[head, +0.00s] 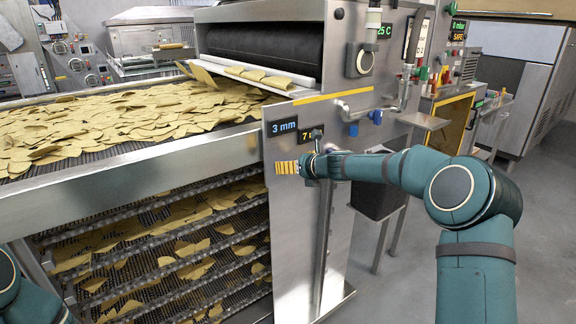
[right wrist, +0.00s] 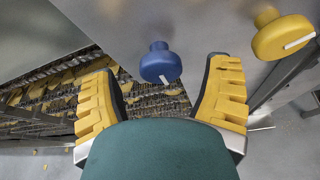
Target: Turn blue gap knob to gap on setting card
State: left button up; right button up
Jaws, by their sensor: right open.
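The blue gap knob (right wrist: 161,65) shows in the right wrist view, on the grey metal panel, with a white pointer mark at its lower edge. My right gripper (head: 288,167) is open. In the right wrist view its yellow fingers stand apart on either side of the knob; I cannot tell whether they touch it. In the head view the gripper hides the knob. A blue "3 mm" display (head: 284,127) is just above the gripper. A pale card (head: 419,39), possibly the setting card, hangs at the upper right, its text unreadable. My left gripper is not in view.
A yellow knob (right wrist: 283,36) sits right of the blue one. A yellow-lettered display (head: 303,141), partly covered, is beside the "3 mm" one. A chip-covered conveyor (head: 60,184) fills the left. A dark bin (head: 376,200) stands behind my right forearm.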

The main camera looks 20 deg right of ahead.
jog(key=shift+x, duration=1.1)
jog(key=shift+c, duration=0.3)
jog(key=c, duration=1.1)
jog(key=shift+p, duration=0.3)
